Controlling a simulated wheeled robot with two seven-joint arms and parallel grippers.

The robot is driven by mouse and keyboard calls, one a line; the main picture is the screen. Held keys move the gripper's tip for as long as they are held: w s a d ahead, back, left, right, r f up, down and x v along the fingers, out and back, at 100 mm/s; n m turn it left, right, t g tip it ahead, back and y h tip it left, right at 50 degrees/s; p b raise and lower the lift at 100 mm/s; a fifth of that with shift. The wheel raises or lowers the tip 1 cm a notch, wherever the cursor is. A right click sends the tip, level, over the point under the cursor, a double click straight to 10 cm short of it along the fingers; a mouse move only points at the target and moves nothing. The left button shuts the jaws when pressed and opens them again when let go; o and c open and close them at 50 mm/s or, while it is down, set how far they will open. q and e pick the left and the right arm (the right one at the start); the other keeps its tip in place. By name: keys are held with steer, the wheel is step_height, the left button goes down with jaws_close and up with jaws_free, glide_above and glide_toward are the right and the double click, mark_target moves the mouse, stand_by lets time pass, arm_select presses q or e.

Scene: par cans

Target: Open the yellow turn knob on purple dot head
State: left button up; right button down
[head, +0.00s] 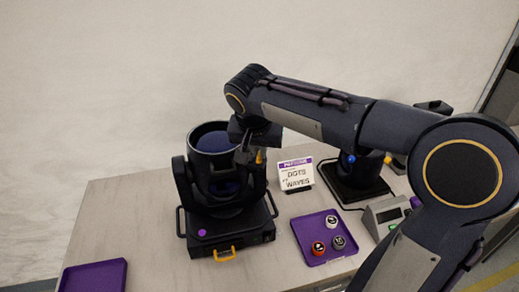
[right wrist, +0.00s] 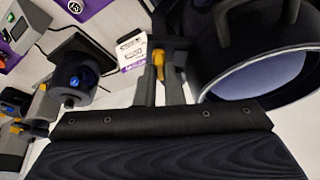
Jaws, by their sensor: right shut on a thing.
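The purple dot head (head: 224,212) is a black moving-head light with a purple dot (head: 201,232) on its base, standing on the table. Its round open top shows a dark blue inside. The yellow turn knob (head: 259,157) is on the right side of its yoke, partly hidden by my right gripper. My right gripper (head: 254,150) points down there and is shut on the knob. In the right wrist view the yellow knob (right wrist: 158,62) shows at the fingers (right wrist: 160,88), beside the head's rim (right wrist: 265,78). My left gripper is not in view.
A second black fixture with a blue dot (head: 351,159) stands to the right, behind my right arm. A "DOTS WAVES" sign (head: 296,174), a purple tray (head: 312,256) with several small round pieces and a grey box (head: 384,215) are nearby. An empty purple tray (head: 94,277) lies front left.

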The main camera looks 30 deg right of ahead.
steer(key=shift+m+g, duration=0.3)
steer(key=shift+m, duration=0.7)
steer(key=shift+h, duration=0.3)
steer(key=c, duration=1.5)
jaws_free()
steer(key=shift+c, duration=0.2)
steer(key=shift+a, duration=0.1)
steer(key=v, duration=0.7)
steer(key=shift+r, duration=0.3)
steer(key=shift+s, duration=0.1)
